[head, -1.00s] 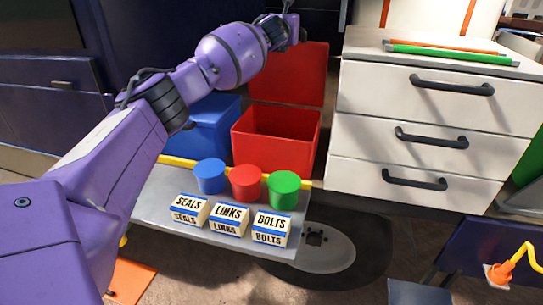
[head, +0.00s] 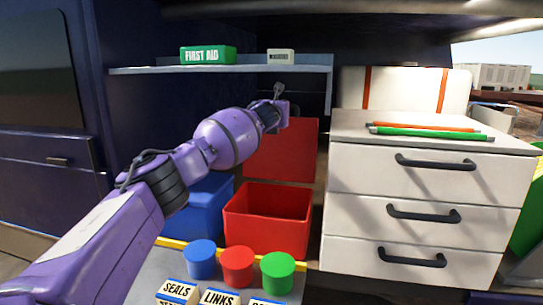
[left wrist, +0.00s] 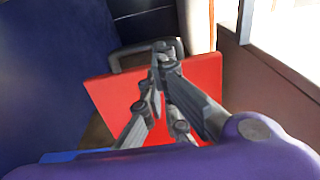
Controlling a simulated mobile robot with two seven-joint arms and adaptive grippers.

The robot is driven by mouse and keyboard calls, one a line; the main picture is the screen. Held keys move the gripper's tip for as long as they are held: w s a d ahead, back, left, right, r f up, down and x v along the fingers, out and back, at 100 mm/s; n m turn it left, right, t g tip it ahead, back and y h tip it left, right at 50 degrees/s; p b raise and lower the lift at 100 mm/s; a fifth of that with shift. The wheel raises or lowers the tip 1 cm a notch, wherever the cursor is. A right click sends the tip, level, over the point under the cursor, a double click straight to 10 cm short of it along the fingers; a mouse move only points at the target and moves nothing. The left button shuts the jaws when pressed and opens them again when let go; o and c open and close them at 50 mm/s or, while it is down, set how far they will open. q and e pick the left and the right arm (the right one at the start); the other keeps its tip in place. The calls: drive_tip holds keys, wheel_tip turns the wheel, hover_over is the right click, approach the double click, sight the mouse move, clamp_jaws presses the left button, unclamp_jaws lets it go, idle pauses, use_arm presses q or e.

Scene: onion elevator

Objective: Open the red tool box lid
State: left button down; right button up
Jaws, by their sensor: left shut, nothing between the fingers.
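The red tool box (head: 268,220) stands open behind the tray of cans, its inside showing from above. Its red lid (head: 290,150) stands upright at the back of the box, partly hidden by my left arm. My left gripper (head: 279,91) is at the lid's top edge, in front of the dark rear wall. In the left wrist view the lid (left wrist: 205,75) is a broad red panel beyond my left gripper (left wrist: 160,50), whose fingers are shut and hold nothing. Whether the fingers touch the lid I cannot tell. My right gripper is not in view.
A blue box (head: 207,205) stands left of the red one. Blue, red (head: 238,266) and green cans and labelled small boxes stand on the grey tray in front. A white drawer unit (head: 420,180) is close on the right. A shelf (head: 225,69) hangs above.

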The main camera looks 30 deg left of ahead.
use_arm(q)
drive_tip(key=v, duration=1.2)
drive_tip(key=shift+f, duration=0.1)
